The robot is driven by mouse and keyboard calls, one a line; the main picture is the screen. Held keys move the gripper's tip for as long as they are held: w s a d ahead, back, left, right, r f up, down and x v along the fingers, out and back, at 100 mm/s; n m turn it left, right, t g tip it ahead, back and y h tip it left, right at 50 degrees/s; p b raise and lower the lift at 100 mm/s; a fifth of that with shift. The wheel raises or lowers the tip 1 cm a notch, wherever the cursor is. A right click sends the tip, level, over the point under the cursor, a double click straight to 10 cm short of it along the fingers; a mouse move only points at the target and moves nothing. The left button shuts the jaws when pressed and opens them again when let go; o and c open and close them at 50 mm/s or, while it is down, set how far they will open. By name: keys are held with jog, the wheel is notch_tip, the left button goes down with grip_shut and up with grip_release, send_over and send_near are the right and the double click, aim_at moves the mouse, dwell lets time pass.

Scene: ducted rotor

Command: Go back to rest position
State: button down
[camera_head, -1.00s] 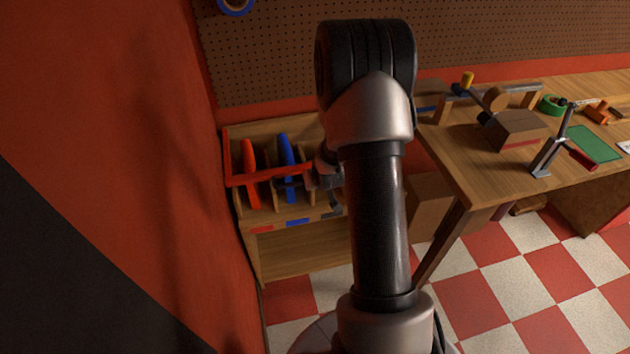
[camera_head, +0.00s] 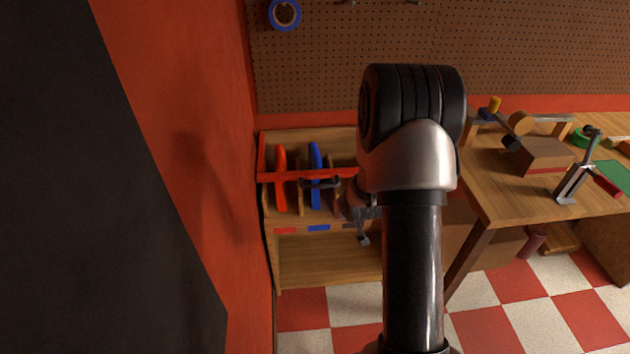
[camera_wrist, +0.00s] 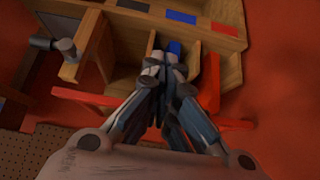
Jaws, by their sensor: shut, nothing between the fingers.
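My gripper (camera_head: 322,183) shows in the head view as a dark shape in front of the wooden rack, partly hidden by my arm. In the wrist view my gripper (camera_wrist: 168,60) has its fingers together, with nothing seen between them. The fingertips are over the rack's middle compartment, close to a blue piece (camera_wrist: 174,47); I cannot tell whether they touch. In the head view the blue upright piece (camera_head: 316,160) stands in the rack beside a red one (camera_head: 281,160). My arm reaches forward, with its elbow raised.
The wooden rack (camera_head: 330,252) stands against the red wall (camera_head: 180,110), with a red bar (camera_head: 290,176) across it. A grey-headed tool (camera_wrist: 64,46) sits at the rack's dark-labelled side. A workbench (camera_head: 510,205) with tools is on the right. Checkered floor (camera_head: 520,295) is open in front.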

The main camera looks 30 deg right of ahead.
jog(key=shift+w, duration=0.1)
jog(key=s+a+r+n+y, duration=0.1)
jog(key=s+a+r, duration=0.3)
jog(key=a+r, duration=0.45)
jog(key=s+a+r+n, duration=0.1)
jog(key=s+a+r, duration=0.3)
jog(key=r, duration=0.7)
jog(key=s+a+r+n, duration=0.1)
jog(key=s+a+r, duration=0.1)
jog(key=s, duration=0.4)
jog(key=s+a+r+g+y, duration=0.1)
jog(key=s+a+r, duration=0.2)
jog(key=s+a, duration=0.2)
jog(key=s+a+r+n+g, duration=0.1)
jog(key=s+a, duration=0.3)
jog(key=s, duration=0.4)
jog(key=shift+s+a+r+n+y, duration=0.3)
jog(key=shift+s+r+y, duration=0.1)
jog(key=shift+r, duration=0.35)
jog(key=shift+d, duration=0.1)
